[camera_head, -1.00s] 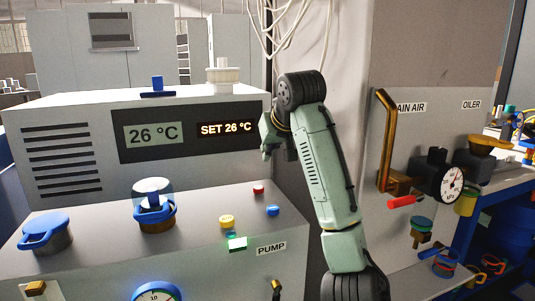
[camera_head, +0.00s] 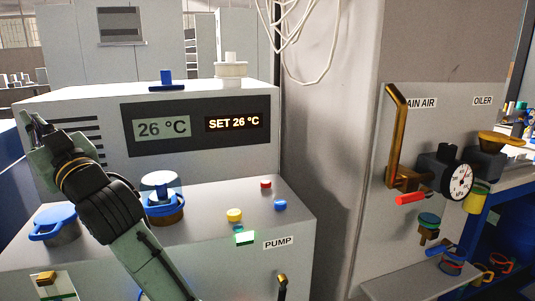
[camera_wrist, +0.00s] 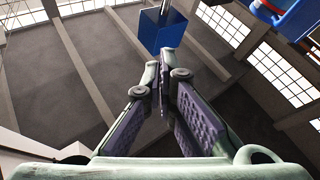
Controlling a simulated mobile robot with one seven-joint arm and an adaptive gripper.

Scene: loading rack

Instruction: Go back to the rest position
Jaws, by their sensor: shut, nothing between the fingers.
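My gripper (camera_head: 38,122) is at the left of the head view, in front of the vent slots of the grey chiller-like unit (camera_head: 250,160). My arm rises to it from the lower middle of the picture and covers part of the unit's front. In the wrist view my gripper (camera_wrist: 163,75) has its fingertips together with nothing between them. The unit's displays (camera_head: 162,129) read 26 °C and SET 26 °C.
A blue-lidded cap (camera_head: 54,222) and a clear-domed blue cap (camera_head: 162,195) stand close to my arm. Yellow, red and blue buttons lie right of them. A brass lever (camera_head: 393,140) and gauge (camera_head: 460,182) are at right. The wrist view shows a blue box-like thing (camera_wrist: 161,30) beyond the fingertips.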

